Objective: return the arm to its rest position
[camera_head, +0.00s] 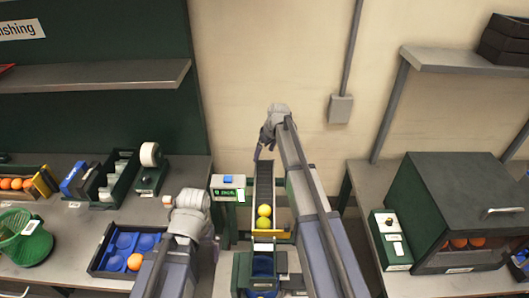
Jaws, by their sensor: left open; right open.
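My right arm reaches up from the bottom, and its gripper (264,147) hangs open and empty over the far end of a dark chute (264,180). My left arm comes in at the lower left. Its gripper (192,222) is open beside the blue tray, with its fingers mostly hidden by the wrist. Two yellow-green balls (264,216) rest at the near end of the chute. An orange (135,262) sits in the blue tray (98,264) on the left table.
A green basket (25,238), a box of oranges (42,180) and a tape dispenser (149,165) stand on the left table. A dark green cabinet (450,180) with oranges inside stands at right. A small display (228,188) stands beside the chute. Shelves overhang both sides.

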